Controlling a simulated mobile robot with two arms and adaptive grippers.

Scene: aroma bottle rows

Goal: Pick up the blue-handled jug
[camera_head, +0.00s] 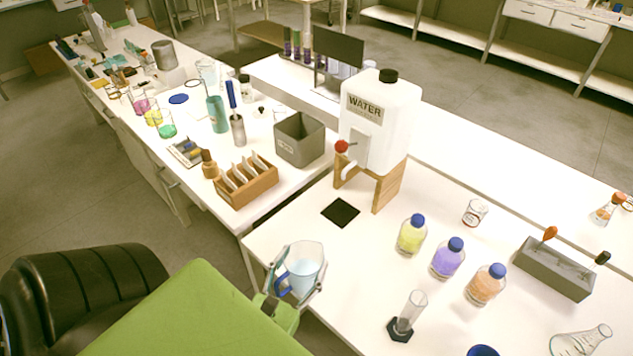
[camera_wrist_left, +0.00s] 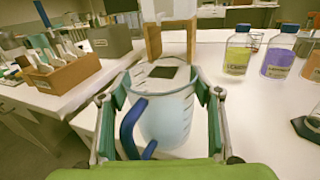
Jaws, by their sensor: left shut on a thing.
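The blue-handled jug (camera_head: 305,268) is a clear, bluish measuring jug at the front left corner of the white bench in the head view. My left gripper (camera_head: 296,272), green with grey linked fingers, is shut on it, one finger on each side. In the left wrist view the jug (camera_wrist_left: 168,115) stands upright between the fingers, and its blue handle (camera_wrist_left: 130,128) faces my wrist. I cannot tell whether its base touches the bench. My right gripper is not in view.
A water tank (camera_head: 380,110) on a wooden stand is behind the jug, with a black pad (camera_head: 341,212) before it. Yellow (camera_head: 411,235), purple (camera_head: 447,260) and orange (camera_head: 485,286) bottles stand to the right. A cylinder (camera_head: 408,315) stands nearer. A wooden rack (camera_head: 247,185) is left.

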